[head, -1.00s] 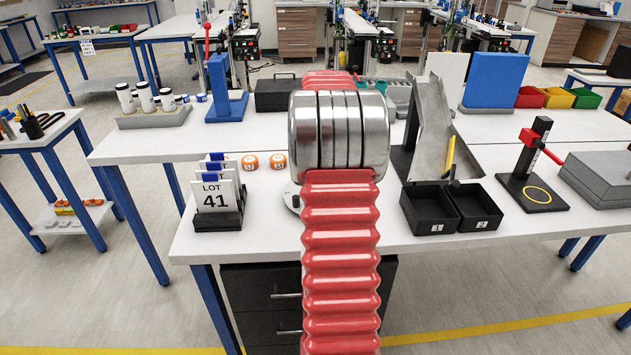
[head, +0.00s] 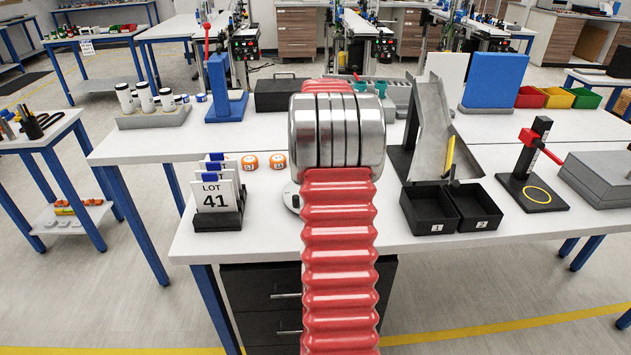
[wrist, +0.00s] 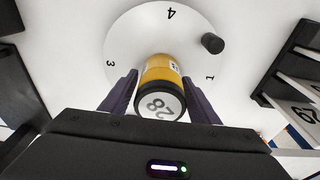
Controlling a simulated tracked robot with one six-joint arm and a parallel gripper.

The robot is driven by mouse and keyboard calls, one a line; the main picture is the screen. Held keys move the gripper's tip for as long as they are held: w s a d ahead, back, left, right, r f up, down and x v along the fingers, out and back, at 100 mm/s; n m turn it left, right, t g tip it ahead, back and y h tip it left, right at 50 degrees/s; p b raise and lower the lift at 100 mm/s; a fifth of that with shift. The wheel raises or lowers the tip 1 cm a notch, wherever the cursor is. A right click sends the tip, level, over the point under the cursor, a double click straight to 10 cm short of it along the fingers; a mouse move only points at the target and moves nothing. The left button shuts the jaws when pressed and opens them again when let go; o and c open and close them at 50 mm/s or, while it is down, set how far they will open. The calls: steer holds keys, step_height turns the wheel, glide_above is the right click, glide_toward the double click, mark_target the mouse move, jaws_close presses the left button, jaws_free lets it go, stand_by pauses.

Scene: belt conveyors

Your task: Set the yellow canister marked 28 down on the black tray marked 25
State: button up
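The yellow canister (wrist: 160,72) has a black-rimmed pale end marked 28, which faces the wrist camera. My gripper (wrist: 160,80) has its two dark fingers close against both sides of the canister and appears shut on it. A white round plate numbered 1, 3 and 4 (wrist: 135,40) lies beyond the canister in the wrist view. I cannot tell whether the canister touches it. In the head view my arm hides the gripper and canister. I cannot make out a black tray marked 25 in either view.
A dark knob (wrist: 212,43) stands on the plate. In the head view, the LOT 41 card holder (head: 217,218) is left of my arm. Black bins marked 1 (head: 428,212) and 2 (head: 475,208) and a black stand with a yellow ring (head: 535,190) are right.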

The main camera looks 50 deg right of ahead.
steer(key=c, duration=1)
steer(key=shift+r, duration=5.05)
steer(key=shift+c, duration=0.2)
